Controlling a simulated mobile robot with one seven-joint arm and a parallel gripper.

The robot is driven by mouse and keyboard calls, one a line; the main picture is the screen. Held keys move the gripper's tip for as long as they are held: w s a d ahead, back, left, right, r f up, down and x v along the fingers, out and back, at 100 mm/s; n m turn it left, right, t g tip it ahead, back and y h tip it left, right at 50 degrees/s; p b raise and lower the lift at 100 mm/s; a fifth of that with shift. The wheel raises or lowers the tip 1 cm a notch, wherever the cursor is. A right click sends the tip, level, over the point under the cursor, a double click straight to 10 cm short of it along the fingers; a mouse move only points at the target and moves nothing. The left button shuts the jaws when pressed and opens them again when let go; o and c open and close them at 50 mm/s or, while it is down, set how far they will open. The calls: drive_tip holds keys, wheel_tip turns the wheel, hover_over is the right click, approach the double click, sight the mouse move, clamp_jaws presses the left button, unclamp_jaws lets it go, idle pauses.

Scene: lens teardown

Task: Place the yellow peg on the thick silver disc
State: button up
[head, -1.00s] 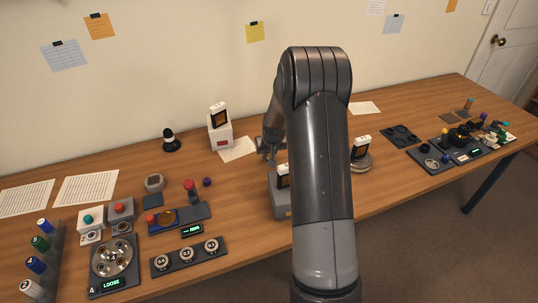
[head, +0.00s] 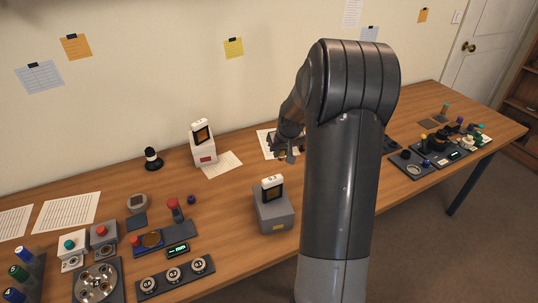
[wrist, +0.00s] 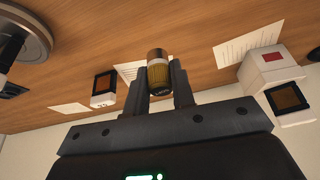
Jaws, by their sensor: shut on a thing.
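My gripper (wrist: 160,85) is shut on the yellow peg (wrist: 158,78), a short ribbed yellow-gold cylinder with an orange-brown end, seen between the fingers in the wrist view. In the head view my gripper (head: 287,152) hangs over the back middle of the table, and the peg cannot be made out there. A thick grey-silver round disc (wrist: 28,32) is cut off at the top left of the wrist view, well apart from the peg. A black thing is beside or on it; I cannot tell which. In the head view my arm hides the area where a silver round base stood.
A grey box with a framed slide (head: 273,207) stands left of my arm. A white box with a red label (head: 204,152) stands behind it. Button and dial panels (head: 177,275) fill the left; dark trays with small pegs (head: 438,150) fill the right. Papers lie on the table.

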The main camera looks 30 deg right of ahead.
drive_tip(key=shift+s+d+r, duration=0.3)
drive_tip(key=shift+s+d, duration=0.1)
drive_tip(key=w+a+r+n+y, duration=0.15)
drive_tip(key=w+a, duration=0.25)
drive_tip(key=a, duration=0.5)
drive_tip(key=w+a+n, duration=0.2)
drive_tip(key=w+a, duration=0.2)
drive_tip(key=a, duration=0.6)
drive_tip(key=n+y, duration=0.1)
drive_tip(key=n, duration=0.2)
hover_over(134, 198)
drive_tip(key=s+d, duration=0.1)
drive_tip(key=s, duration=0.1)
wheel_tip(134, 198, down, 5)
drive_tip(key=shift+w+d+f, duration=0.1)
drive_tip(key=shift+d, duration=0.05)
drive_tip(key=shift+a+f, duration=0.25)
drive_tip(key=shift+f, duration=1.9)
drive_tip(key=o, duration=0.9)
drive_tip(key=shift+f, duration=0.1)
drive_tip(key=shift+o, duration=0.2)
